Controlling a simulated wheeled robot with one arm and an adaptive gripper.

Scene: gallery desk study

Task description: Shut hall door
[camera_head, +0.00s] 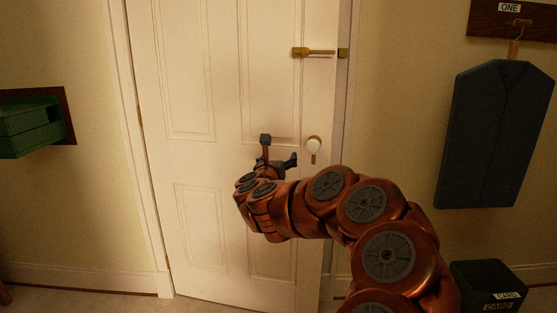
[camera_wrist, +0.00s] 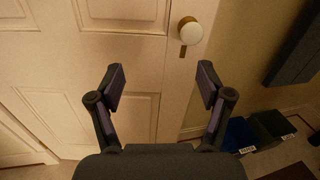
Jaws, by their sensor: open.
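The hall door (camera_head: 225,75) is a white panelled door with hinges on its left side. Its lower edge slants toward me at the right, so it looks slightly ajar; my arm hides part of its free edge. A white round knob (camera_head: 314,143) with a brass keyhole plate below sits near that edge. In the wrist view the knob (camera_wrist: 190,31) is ahead and right of centre. A brass bolt (camera_head: 314,52) is higher up, beside its keeper (camera_head: 343,53). My gripper (camera_head: 279,149) is open and empty in front of the door, left of the knob. Its spread fingers (camera_wrist: 161,85) face the door panels; contact is unclear.
A green tray shelf (camera_head: 30,125) is on the left wall. A dark garment (camera_head: 495,135) hangs at right under a board marked ONE (camera_head: 485,18). A dark bin marked CARD (camera_head: 488,285) stands on the floor at right; a blue bin (camera_wrist: 238,134) is beside it.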

